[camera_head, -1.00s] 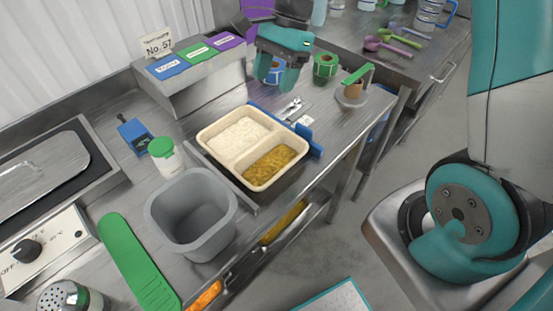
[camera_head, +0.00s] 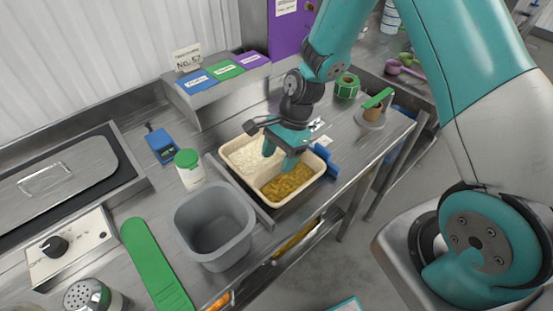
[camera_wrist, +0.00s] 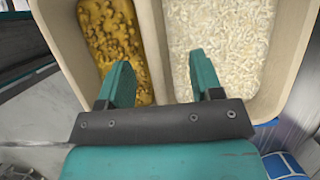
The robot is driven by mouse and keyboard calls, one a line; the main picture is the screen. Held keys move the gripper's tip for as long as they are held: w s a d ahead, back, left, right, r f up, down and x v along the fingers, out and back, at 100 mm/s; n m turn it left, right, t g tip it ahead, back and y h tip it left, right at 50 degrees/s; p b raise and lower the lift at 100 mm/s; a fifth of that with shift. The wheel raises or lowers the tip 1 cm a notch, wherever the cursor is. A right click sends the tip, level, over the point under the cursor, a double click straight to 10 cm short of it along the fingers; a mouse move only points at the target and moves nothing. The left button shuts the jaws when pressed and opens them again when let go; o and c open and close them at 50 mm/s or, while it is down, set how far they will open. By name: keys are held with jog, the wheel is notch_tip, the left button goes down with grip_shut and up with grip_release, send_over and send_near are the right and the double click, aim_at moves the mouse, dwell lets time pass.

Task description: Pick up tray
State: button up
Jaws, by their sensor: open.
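The tray (camera_head: 234,179) is beige with two compartments, one with white rice (camera_head: 245,155) and one with a yellow-brown food (camera_head: 287,183). It sits on a metal stand at the counter's front edge. My gripper (camera_head: 280,160) is over the tray's middle, fingers pointing down, open. In the wrist view, my gripper (camera_wrist: 160,85) has its two fingers apart, one over the yellow-brown food (camera_wrist: 112,40) and one over the rice (camera_wrist: 215,45). The divider of the tray (camera_wrist: 152,45) runs between the fingers. I cannot tell whether the fingertips touch the food.
A grey bin (camera_head: 212,225) stands in front of the tray, left of it. A white jar with a green lid (camera_head: 189,168) and a blue device (camera_head: 160,146) are to the left. A blue part (camera_head: 326,161) is at the tray's right end.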

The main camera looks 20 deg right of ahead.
aim_at(277, 160)
jog(key=shift+x, duration=0.95)
jog(key=shift+c, duration=0.4)
jog(key=c, duration=0.9)
jog(key=shift+c, duration=0.2)
notch_tip(277, 160, up, 20)
jog(key=b, duration=0.1)
jog(key=shift+d, duration=0.1)
